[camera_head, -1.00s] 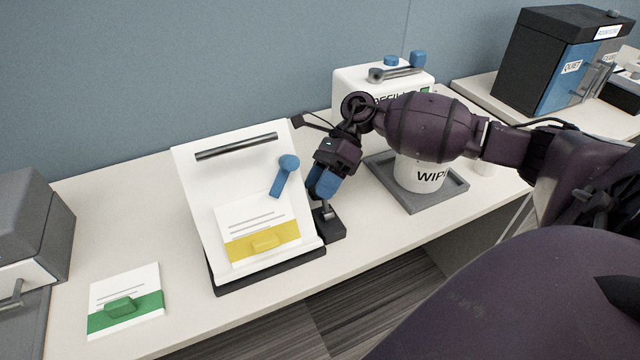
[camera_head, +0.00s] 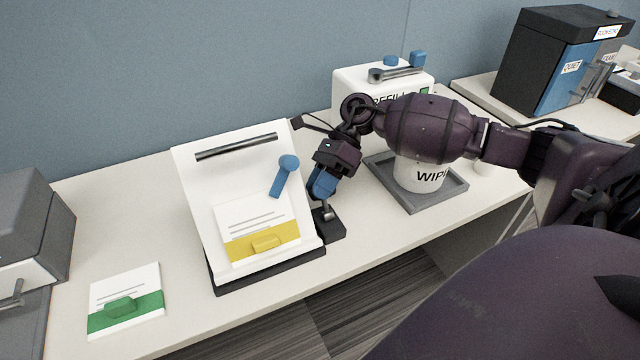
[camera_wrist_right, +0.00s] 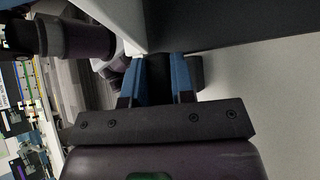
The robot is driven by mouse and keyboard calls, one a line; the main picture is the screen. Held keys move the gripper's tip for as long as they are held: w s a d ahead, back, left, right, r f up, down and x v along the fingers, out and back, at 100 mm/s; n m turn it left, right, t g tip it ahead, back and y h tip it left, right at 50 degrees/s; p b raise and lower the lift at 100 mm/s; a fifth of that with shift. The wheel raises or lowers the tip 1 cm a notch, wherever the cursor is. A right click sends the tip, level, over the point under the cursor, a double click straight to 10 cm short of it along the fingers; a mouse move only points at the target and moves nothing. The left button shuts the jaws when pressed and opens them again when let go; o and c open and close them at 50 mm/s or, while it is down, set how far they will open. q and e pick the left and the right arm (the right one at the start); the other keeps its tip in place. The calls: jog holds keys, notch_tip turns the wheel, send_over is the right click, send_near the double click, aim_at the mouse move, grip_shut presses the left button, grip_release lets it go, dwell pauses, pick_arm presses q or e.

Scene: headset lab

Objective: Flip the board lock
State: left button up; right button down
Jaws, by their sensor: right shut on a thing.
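The white board (camera_head: 235,170) stands tilted on a black base, with a blue lever (camera_head: 284,176) on its face and a yellow-banded card (camera_head: 255,230) low on it. At its right edge sits a small black lock block (camera_head: 330,225) with a short metal stem. My right gripper (camera_head: 322,192) points down at this block, with its blue fingers shut on the lock's upper part. In the right wrist view, the blue fingers (camera_wrist_right: 155,85) have a dark piece between them, beside the board's white edge. The fingers hide much of the lock. My left gripper is not in view.
A green-banded card (camera_head: 125,300) lies left of the board. A wipes tub (camera_head: 420,178) stands in a grey tray (camera_head: 425,205) beneath my right arm. A white refill box (camera_head: 350,80) is behind. A grey box (camera_head: 30,220) stands at far left.

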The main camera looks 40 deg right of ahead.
aim_at(327, 212)
jog(key=shift+s+a+r+n+t+h+p, duration=0.1)
jog(key=shift+s+r+n+t+h+p, duration=0.2)
jog(key=shift+s+r+n+t+p, duration=0.35)
jog(key=shift+s+a+t+p, duration=0.15)
jog(key=shift+s+t+p, duration=0.25)
jog(key=shift+t, duration=0.35)
jog(key=shift+s+a+n+t+h+p, duration=0.1)
jog(key=shift+s+n+t+h+p, duration=0.3)
jog(key=shift+s+n+t, duration=0.25)
jog(key=shift+s+a+n+t, duration=0.15)
jog(key=shift+s+n+t, duration=0.2)
jog(key=shift+t, duration=0.4)
jog(key=shift+s+a+f+n+t+h+p, duration=0.1)
jog(key=shift+s+f+n+t+h+p, duration=0.15)
jog(key=shift+s+t+p, duration=0.3)
jog(key=shift+s+a+f+n+t, duration=0.2)
jog(key=shift+s+n+t, duration=0.25)
jog(key=shift+t, duration=0.5)
jog(key=shift+s+f+p, duration=0.1)
jog(key=shift+f+p, duration=0.05)
jog(key=shift+p, duration=0.2)
jog(key=shift+n+t, duration=0.25)
jog(key=shift+t, duration=0.15)
